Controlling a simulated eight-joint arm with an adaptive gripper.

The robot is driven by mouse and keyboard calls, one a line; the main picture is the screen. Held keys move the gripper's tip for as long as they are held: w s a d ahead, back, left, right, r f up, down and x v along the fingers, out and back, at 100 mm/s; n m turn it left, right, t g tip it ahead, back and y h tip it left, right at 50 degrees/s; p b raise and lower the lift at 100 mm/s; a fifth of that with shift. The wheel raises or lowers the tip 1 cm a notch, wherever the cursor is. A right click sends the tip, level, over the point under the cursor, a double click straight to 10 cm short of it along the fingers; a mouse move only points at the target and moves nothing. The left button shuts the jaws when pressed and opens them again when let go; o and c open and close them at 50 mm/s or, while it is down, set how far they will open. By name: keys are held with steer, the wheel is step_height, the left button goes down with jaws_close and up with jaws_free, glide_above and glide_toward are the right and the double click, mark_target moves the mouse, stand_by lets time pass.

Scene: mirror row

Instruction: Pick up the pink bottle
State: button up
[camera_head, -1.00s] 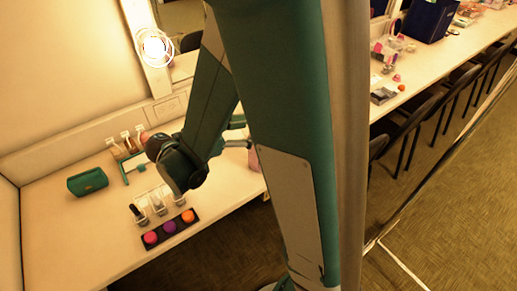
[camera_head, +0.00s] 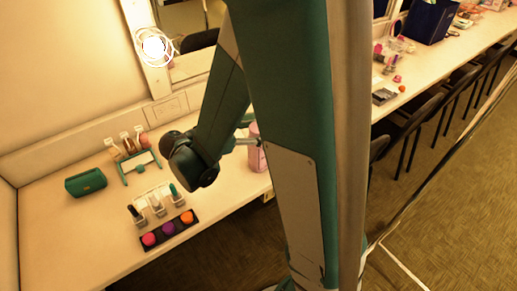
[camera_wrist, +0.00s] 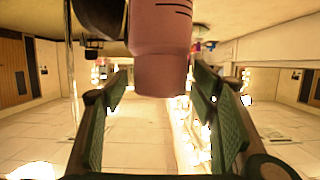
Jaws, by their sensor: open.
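The pink bottle (camera_head: 257,158) stands on the white counter, partly hidden behind my arm in the head view. In the wrist view the bottle (camera_wrist: 160,58) fills the upper middle and lies between the lines of my two fingers, its upper part cut off by the frame edge. My gripper (camera_wrist: 162,88) is open, with a green-padded finger on each side and a visible gap to the bottle on both sides. In the head view only a small part of the gripper (camera_head: 240,143) shows, close to the bottle's left side.
A teal pouch (camera_head: 86,183), a teal-framed stand (camera_head: 139,168), small bottles (camera_head: 156,205) and a dark palette (camera_head: 169,229) lie left on the counter (camera_head: 90,230). A lit mirror (camera_head: 190,68) stands behind. Dark chairs (camera_head: 410,130) line the counter's right part.

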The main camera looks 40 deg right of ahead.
steer(key=c, duration=1.7)
steer(key=shift+r, duration=0.1)
steer(key=shift+r+p, duration=1.6)
steer(key=shift+r, duration=3.3)
